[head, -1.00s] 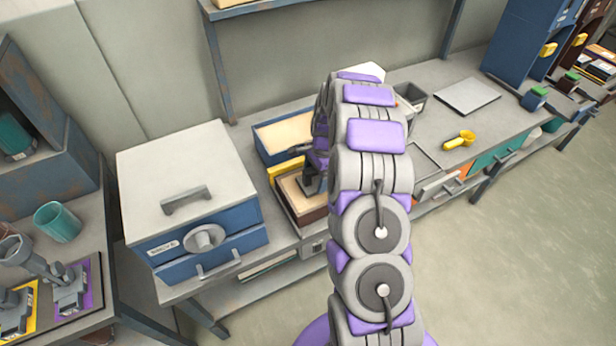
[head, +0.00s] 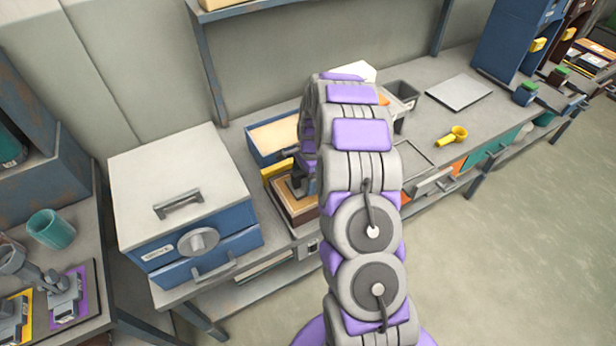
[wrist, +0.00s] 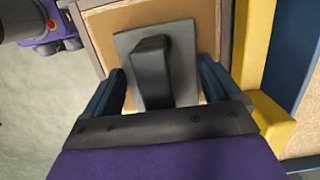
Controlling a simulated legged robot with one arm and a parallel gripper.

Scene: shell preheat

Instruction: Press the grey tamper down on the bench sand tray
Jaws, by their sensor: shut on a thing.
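The grey tamper (wrist: 180,50) has a flat square plate and a dark upright handle. In the wrist view its plate lies over the tan sand of the bench sand tray (wrist: 88,4), with sand showing around it. I cannot tell how firmly the plate bears on the sand. My gripper (wrist: 161,72) is shut on the tamper's handle, one dark blue finger on each side. In the head view my gripper (head: 301,182) is over the brown-sided tray (head: 305,216), partly hidden by my arm.
A yellow bar (wrist: 257,50) runs close along the tray's right side in the wrist view. A blue sand-filled box (head: 262,152) stands behind the tray. A blue-grey oven-like box (head: 180,190) stands to the left. A yellow scoop (head: 452,136) lies on the bench at right.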

